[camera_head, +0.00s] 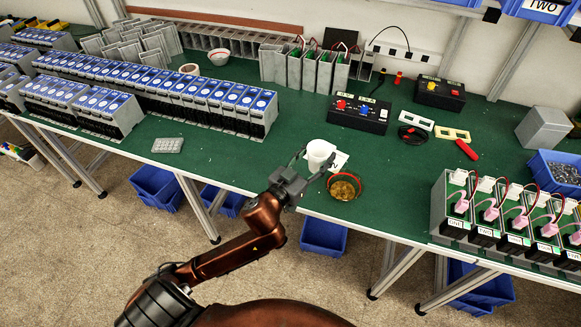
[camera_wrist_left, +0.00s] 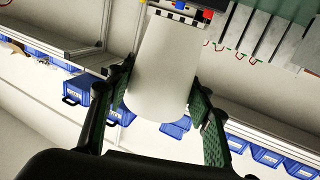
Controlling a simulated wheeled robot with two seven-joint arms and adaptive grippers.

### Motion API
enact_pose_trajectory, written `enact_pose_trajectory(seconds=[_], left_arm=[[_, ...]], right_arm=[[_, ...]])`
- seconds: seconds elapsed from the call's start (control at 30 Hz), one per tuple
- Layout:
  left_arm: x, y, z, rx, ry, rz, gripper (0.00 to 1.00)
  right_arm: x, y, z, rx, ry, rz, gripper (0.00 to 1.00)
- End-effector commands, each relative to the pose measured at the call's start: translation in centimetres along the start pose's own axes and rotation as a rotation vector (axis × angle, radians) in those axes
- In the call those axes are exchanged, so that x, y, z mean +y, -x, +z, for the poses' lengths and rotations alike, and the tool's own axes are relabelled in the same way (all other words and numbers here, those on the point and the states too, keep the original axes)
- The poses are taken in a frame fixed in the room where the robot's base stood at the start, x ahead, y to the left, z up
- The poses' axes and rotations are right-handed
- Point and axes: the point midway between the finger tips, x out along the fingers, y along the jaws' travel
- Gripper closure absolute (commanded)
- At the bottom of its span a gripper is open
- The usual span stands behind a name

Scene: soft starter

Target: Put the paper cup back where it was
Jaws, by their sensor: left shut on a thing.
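In the left wrist view the cup (camera_wrist_left: 165,75) fills the space between the green-padded fingers (camera_wrist_left: 160,95). A white card (camera_head: 340,160) shows just behind and right of the cup, partly hidden by it. I cannot tell whether the cup touches the table or the card. My right gripper is not in view.
A black box with coloured knobs (camera_head: 358,114) stands behind. Rows of blue-topped units (camera_head: 190,92) fill the left; open units (camera_head: 500,218) stand right. Green table (camera_head: 235,160) is clear left of the cup.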

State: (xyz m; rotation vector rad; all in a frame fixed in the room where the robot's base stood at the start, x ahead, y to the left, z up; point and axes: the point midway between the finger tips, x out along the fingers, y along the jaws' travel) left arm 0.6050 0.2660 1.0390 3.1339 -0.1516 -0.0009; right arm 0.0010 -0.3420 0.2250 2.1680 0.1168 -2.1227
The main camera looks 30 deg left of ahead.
Motion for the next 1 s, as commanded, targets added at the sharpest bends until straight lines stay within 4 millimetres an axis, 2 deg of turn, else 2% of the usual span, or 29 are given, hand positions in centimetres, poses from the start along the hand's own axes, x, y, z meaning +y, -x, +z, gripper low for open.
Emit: enact_pose_trajectory(seconds=[0.03,0.23,0.43,0.77,0.83,1.0], left_arm=[[-1.4,-0.1,1.1,-0.008,-0.007,-0.005,0.82],[-6.2,-0.3,3.3,-0.008,-0.006,-0.005,0.82],[-9.1,-0.4,6.7,-0.007,0.000,-0.004,0.82],[-10.9,-0.5,8.5,-0.002,0.000,-0.002,0.82],[-11.4,-0.5,9.4,-0.005,0.000,-0.003,0.82],[-11.2,-0.5,12.1,-0.006,0.002,-0.002,0.82]], right_arm=[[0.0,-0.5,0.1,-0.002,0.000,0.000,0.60],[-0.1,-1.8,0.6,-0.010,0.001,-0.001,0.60],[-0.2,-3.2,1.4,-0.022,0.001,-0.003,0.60],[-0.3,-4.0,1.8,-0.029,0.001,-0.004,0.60],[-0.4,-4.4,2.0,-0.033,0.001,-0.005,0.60],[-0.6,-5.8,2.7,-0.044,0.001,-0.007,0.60]])
